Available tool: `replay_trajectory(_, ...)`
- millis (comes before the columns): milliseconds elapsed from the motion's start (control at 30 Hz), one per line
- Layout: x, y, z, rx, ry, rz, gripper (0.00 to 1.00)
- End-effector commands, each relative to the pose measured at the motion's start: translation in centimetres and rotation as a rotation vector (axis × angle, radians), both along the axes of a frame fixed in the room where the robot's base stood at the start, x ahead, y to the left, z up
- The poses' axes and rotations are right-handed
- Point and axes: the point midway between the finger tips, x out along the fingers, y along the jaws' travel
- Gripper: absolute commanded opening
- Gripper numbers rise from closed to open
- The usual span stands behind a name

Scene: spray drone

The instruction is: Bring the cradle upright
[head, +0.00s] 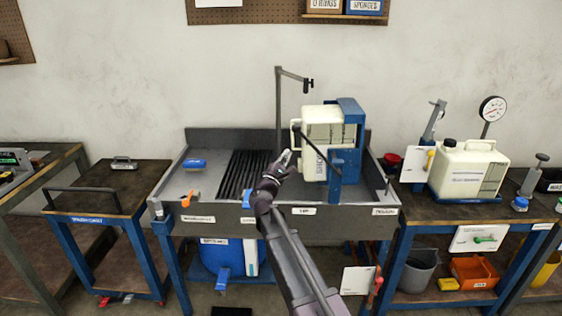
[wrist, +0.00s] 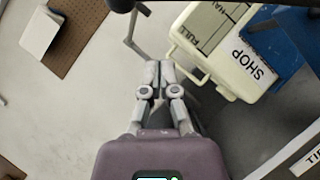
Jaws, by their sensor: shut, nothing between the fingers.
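The blue cradle (head: 348,110) stands over the right part of the grey sink bench, holding a cream tank (head: 318,118). The tank's printed label runs sideways, and the cradle's blue back is on the right, so both look tipped over on their side. In the wrist view the tank (wrist: 205,32) and part of the blue cradle (wrist: 285,40) are at the upper right. My gripper (head: 284,159) is shut and empty, just left of the tank. In the wrist view its fingertips (wrist: 159,72) are close to the tank's handle (wrist: 181,58); contact is unclear.
The sink bench (head: 270,211) has a dark ribbed rack (head: 245,175) left of the cradle and a grey post (head: 278,105) behind. An orange valve (head: 188,199) is at the front left. Another cream tank (head: 466,170) stands on the right bench.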

Motion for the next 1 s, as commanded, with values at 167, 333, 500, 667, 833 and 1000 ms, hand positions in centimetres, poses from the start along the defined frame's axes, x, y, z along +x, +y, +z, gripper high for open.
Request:
replay_trajectory(167, 1.2, -1.4, 1.7, 0.000, -0.001, -0.001, 0.00)
replay_trajectory(333, 1.5, -2.4, 2.6, 0.000, 0.000, 0.000, 0.00)
replay_trajectory(500, 1.7, -3.1, 3.1, 0.000, 0.000, 0.000, 0.00)
replay_trajectory(667, 1.7, -3.3, 3.2, 0.000, 0.001, 0.001, 0.00)
replay_trajectory(833, 1.7, -3.3, 3.2, 0.000, 0.000, 0.000, 0.00)
replay_trajectory(1000, 1.7, -3.3, 3.2, 0.001, 0.000, 0.000, 0.00)
